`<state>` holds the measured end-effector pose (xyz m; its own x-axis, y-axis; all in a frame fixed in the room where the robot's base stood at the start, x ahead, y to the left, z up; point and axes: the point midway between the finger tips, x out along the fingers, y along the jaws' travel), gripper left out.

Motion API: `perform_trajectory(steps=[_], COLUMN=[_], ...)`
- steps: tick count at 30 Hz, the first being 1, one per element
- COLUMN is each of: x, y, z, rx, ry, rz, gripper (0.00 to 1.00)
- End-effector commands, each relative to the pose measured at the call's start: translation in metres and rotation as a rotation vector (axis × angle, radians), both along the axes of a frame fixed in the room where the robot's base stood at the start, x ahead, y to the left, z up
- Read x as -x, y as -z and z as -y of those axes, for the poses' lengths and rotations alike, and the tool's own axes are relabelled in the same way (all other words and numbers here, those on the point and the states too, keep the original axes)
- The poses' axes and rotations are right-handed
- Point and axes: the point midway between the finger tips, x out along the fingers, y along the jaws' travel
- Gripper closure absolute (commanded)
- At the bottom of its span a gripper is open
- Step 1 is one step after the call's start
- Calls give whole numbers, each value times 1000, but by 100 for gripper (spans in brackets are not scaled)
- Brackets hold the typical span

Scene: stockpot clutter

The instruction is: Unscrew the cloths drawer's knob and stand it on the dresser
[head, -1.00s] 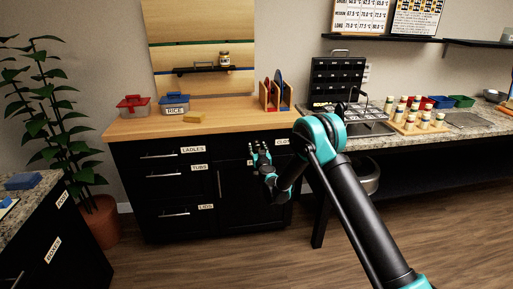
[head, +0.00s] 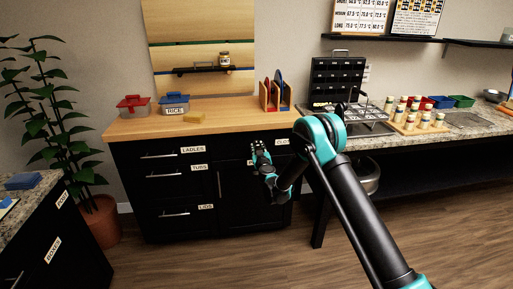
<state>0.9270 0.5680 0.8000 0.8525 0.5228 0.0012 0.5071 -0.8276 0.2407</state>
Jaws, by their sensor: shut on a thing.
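The dresser (head: 128,180) is black with a wooden top (head: 225,112). The cloths drawer's label (head: 283,142) shows at its upper right, partly cut off by my arm. My gripper (head: 258,149) is at that drawer's front, below the top's front edge, with its fingers pointing at the front. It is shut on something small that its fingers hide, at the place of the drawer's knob. The knob itself cannot be made out.
The top's front middle is clear. A counter (head: 400,137) with jars adjoins at right.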

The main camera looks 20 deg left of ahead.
Motion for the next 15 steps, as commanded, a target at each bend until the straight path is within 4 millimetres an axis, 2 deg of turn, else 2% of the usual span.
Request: perform_trajectory(steps=[6, 15], x=[0, 0], y=[0, 0], z=[0, 0], rx=[130, 141], ry=[0, 0], rz=[80, 86], gripper=[100, 100])
